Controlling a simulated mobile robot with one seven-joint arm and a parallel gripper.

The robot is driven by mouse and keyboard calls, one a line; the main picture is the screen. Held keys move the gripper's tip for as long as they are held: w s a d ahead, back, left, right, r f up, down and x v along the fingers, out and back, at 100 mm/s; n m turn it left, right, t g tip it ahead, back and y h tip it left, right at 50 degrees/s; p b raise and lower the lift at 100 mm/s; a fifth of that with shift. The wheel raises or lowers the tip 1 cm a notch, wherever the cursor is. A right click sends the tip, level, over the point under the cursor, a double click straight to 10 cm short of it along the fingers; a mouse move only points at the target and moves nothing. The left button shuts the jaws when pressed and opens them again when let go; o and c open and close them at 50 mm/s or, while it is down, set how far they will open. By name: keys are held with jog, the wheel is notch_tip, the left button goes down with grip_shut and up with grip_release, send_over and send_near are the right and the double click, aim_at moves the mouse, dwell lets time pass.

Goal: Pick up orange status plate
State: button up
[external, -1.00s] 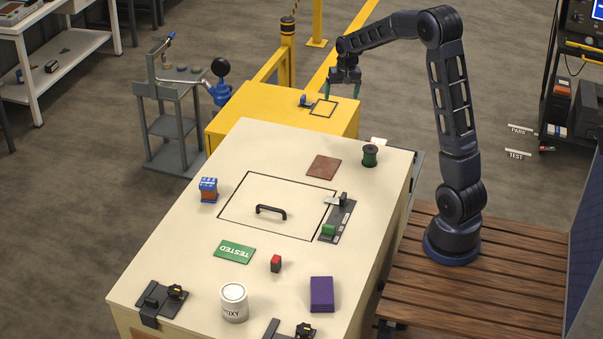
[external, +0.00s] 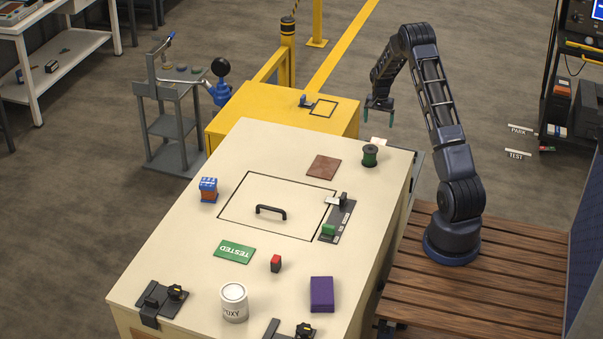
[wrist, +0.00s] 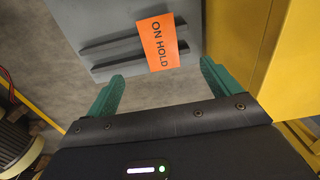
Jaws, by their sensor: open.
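The orange status plate (wrist: 158,42) reads "ON HOLD" and lies against a grey panel (wrist: 98,20) with dark raised slats or slots, in the wrist view. I cannot make the plate out in the external view. My gripper (wrist: 161,78) is open and empty, and the plate's lower edge shows between and beyond its two green fingers. In the external view my gripper (external: 379,115) hangs fingers-down to the right of the yellow cabinet, beyond the far right corner of the cream bench. The distance from fingers to plate is hard to judge.
The yellow cabinet (external: 262,128) stands close on the left in the external view; yellow surfaces fill the wrist view's right side. Open floor lies beyond the gripper.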

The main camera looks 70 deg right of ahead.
aim_at(377, 140)
jog(key=f, duration=1.1)
jog(key=shift+d+f, duration=0.15)
jog(key=shift+d, duration=0.2)
jog(key=c, duration=1.1)
